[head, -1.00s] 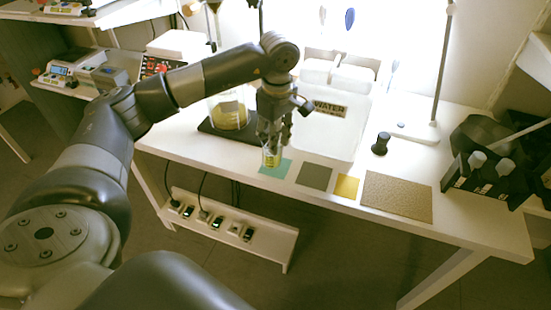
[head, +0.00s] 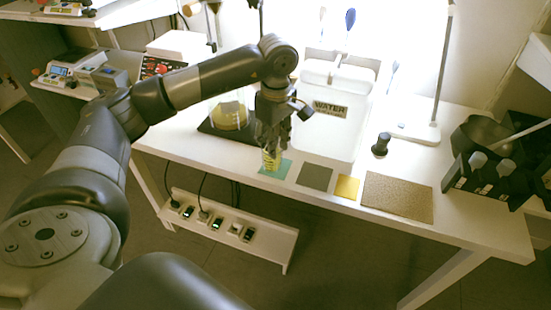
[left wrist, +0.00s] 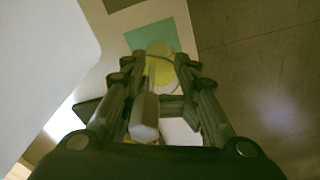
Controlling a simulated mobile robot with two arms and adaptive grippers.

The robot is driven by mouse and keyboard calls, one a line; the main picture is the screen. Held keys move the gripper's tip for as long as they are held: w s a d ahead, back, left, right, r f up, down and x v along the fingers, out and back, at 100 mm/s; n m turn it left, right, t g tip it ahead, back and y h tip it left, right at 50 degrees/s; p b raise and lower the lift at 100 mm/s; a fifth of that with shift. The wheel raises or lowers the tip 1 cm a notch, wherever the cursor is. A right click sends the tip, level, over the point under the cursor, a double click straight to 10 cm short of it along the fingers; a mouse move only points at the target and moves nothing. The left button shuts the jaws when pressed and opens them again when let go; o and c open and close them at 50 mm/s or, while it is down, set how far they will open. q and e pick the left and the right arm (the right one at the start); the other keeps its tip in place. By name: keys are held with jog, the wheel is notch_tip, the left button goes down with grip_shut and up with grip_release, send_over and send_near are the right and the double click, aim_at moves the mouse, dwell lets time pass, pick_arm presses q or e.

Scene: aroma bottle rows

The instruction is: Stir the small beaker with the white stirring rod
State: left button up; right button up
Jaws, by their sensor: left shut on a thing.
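The small beaker (head: 271,161) holds yellow liquid and stands on a teal square mat (head: 284,168) near the table's front edge. My left gripper (head: 271,143) points down directly above the beaker. In the left wrist view my left gripper (left wrist: 160,72) is shut on the white stirring rod (left wrist: 146,112), which lies between its fingers and points toward the beaker (left wrist: 161,60). The rod's lower end appears to be at or inside the beaker, but the depth is hard to tell. My right gripper is not in view.
A flask with yellow liquid (head: 229,115) stands on a dark base behind my left gripper. A clear container labelled WATER (head: 330,140) is to the right. Grey (head: 314,176), yellow (head: 347,187) and brown (head: 397,196) mats lie bare along the front. A stand (head: 436,125) is behind them.

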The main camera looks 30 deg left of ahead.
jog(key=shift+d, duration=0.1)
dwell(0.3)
pick_arm(q)
jog(key=shift+r+p, duration=2.5)
jog(key=shift+r, duration=1.05)
jog(key=shift+r+p, duration=0.65)
jog(key=shift+r, duration=0.4)
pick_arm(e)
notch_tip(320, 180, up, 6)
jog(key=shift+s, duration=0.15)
